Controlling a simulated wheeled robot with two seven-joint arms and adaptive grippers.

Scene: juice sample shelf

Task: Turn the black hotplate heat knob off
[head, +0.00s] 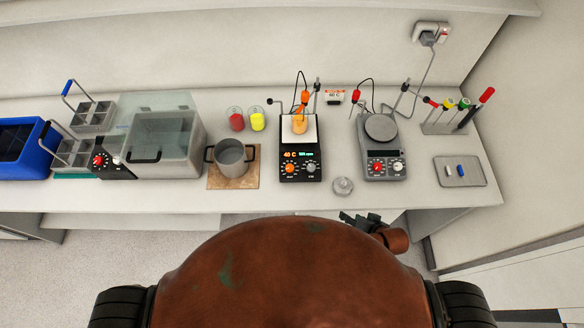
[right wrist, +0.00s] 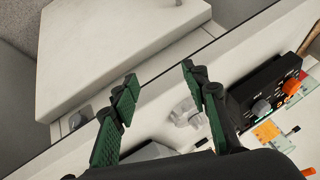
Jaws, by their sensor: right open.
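The black hotplate (head: 301,177) stands at the bench's front edge, with a lit display reading 40 C in red beside a green reading. Its orange knob (head: 290,169) is left of a grey knob (head: 310,169); their exact settings are too small to read. A beaker of orange liquid (head: 299,125) stands on its white top. The black hotplate (right wrist: 269,79) also shows in the right wrist view, with the orange knob (right wrist: 291,87). My right gripper (right wrist: 159,80) is open and empty, apart from the hotplate. In the head view it (head: 358,219) is before the bench edge. My left gripper is not visible.
A small glass jar (head: 343,186) stands right of the black hotplate. A grey hotplate (head: 384,160) with a red knob is farther right. A metal pot (head: 231,158) on a brown board is to the left. Probes and cables rise behind the hotplates.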

